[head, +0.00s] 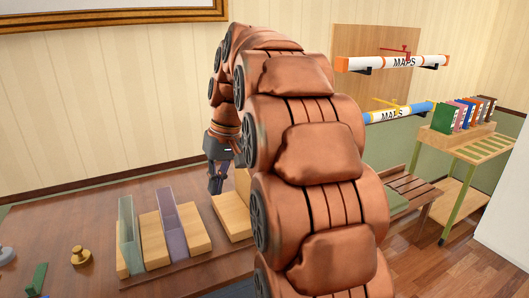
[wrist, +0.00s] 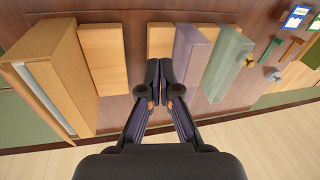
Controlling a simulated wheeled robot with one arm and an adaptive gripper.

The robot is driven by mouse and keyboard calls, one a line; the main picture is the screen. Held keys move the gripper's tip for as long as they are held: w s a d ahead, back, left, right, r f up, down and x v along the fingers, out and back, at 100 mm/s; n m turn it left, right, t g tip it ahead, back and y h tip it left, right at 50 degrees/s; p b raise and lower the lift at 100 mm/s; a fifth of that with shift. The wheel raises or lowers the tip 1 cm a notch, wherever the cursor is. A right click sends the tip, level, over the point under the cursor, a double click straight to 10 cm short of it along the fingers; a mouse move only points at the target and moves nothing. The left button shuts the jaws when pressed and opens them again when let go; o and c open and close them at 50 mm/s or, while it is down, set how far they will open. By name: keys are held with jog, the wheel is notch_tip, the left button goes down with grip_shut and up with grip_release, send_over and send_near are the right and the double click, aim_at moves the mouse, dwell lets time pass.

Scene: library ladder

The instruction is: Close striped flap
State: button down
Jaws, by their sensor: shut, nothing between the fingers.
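I cannot make out a striped flap for certain in either view. A light wooden box (wrist: 58,85) with a pale grey strip along one side stands at the left of the wrist view; I cannot tell whether this is part of the flap. My gripper (head: 216,186) points down over the wooden table in the head view, with its fingers together and nothing between them. In the wrist view the fingertips (wrist: 159,80) are beside a purple translucent panel (wrist: 189,58) and apart from the box. My arm hides much of the middle of the head view.
A green translucent panel (wrist: 227,62) stands beside the purple one, among low wooden blocks (head: 186,236). Brass knobs (head: 81,256) are at the table's left. Map tubes (head: 392,63) hang on a wall board (head: 375,38). A stand (head: 470,150) with coloured books is at right.

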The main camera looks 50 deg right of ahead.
jog(key=d+r+t+p, duration=0.1)
jog(key=d+r, duration=0.2)
jog(key=d, duration=0.5)
jog(key=w+d+r+t+h+p, duration=0.1)
jog(key=d+r, duration=0.2)
jog(key=d, duration=0.5)
jog(key=d+r+t+p, duration=0.1)
jog(key=d+r, duration=0.3)
jog(key=d, duration=0.4)
jog(key=shift+m, duration=0.4)
jog(key=shift+s+a+p+x, duration=0.2)
jog(key=shift+a+x, duration=0.05)
jog(key=shift+x, duration=2.05)
jog(key=shift+s+a+p+x, duration=0.15)
jog(key=shift+a+x, duration=0.1)
jog(key=shift+x, duration=2.1)
jog(key=shift+s+a+p+x, duration=0.2)
jog(key=shift+a+x, duration=0.05)
jog(key=shift+x, duration=2.05)
